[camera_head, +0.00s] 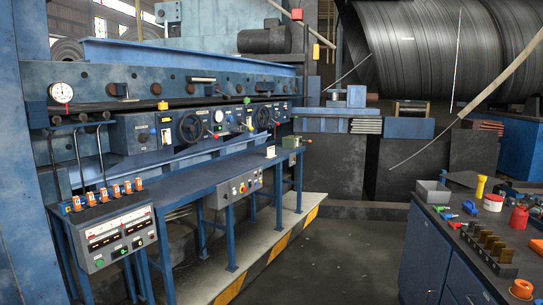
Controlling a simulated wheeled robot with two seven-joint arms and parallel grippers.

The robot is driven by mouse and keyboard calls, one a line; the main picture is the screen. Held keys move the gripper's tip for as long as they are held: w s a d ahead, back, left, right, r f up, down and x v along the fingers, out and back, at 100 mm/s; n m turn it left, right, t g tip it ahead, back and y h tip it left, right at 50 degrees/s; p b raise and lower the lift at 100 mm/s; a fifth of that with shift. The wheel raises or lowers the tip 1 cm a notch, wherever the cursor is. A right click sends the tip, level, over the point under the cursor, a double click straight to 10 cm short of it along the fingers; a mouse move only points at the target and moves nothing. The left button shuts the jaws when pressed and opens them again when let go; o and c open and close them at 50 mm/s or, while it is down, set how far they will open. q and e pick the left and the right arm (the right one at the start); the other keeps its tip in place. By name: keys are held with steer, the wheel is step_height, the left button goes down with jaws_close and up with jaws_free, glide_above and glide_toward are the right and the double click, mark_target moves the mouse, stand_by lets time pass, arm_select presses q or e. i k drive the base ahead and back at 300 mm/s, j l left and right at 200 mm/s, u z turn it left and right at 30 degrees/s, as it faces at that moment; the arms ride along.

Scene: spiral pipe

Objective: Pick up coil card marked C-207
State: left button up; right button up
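No marking C-207 can be read in the head view, so I cannot tell which item is the coil card. Several small orange-and-white items (103,194) stand in a row on top of the grey control box at the left; their print is too small to read. A small pale item (270,152) is on the blue bench, too small to identify. Several brownish-yellow upright plates (488,243) stand in a dark holder on the workbench at the right. Neither of my grippers is in view.
A grey control box (120,240) stands at the left, before a long blue bench (200,180). A blue workbench (440,250) at the right carries a red can (519,217), a yellow cup (480,187) and a grey bin (433,191). Dark floor (330,260) between them is clear.

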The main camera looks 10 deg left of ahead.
mark_target(270, 150)
steer(key=i+z, duration=0.2)
steer(key=i, duration=3.1)
steer(key=i+u, duration=0.2)
steer(key=i, duration=0.3)
steer(key=i+l+u, duration=0.2)
steer(key=i, duration=0.35)
steer(key=i+l+u, duration=0.2)
steer(key=i, duration=0.3)
steer(key=i+l+u, duration=0.2)
steer(key=u, duration=0.2)
steer(key=i+l+u, duration=0.3)
steer(key=u, duration=0.15)
steer(key=i+l+u, duration=0.4)
steer(key=l+u, duration=0.45)
steer(key=i+l+u, duration=0.15)
steer(key=l+u, duration=0.7)
steer(key=l, duration=0.6)
steer(key=i, duration=0.45)
